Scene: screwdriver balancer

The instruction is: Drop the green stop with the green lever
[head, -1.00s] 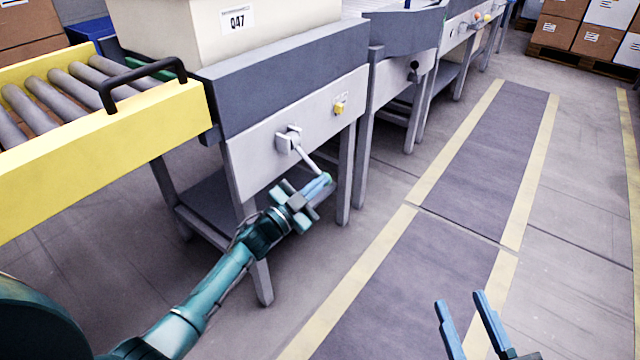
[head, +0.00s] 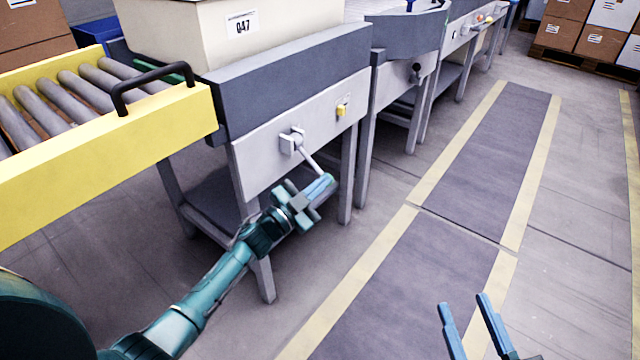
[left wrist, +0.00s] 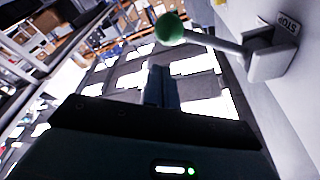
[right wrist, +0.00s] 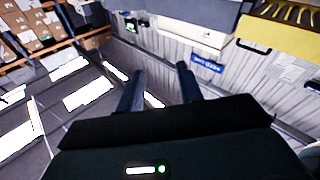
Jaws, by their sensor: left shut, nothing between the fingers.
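The lever's grey bracket (head: 291,141) is on the white side panel of the near table. Its thin rod (head: 310,160) slants down to the right. The left wrist view shows the round green knob (left wrist: 170,28) on the rod's end and a STOP label beside the bracket (left wrist: 272,50). My left gripper (head: 322,185) is shut and empty at the rod's lower end, hiding the knob in the head view. In the left wrist view its fingers (left wrist: 160,85) are just below the knob; contact is unclear. A green bar (head: 176,72), perhaps the stop, shows partly behind the black handle. My right gripper (head: 467,318) is open and empty.
A yellow-sided roller conveyor (head: 90,150) with a black handle (head: 150,85) stands at left. A cream box labelled Q47 (head: 225,35) sits on the near table. A yellow knob (head: 341,110) is right of the bracket. The taped walkway (head: 470,170) is clear.

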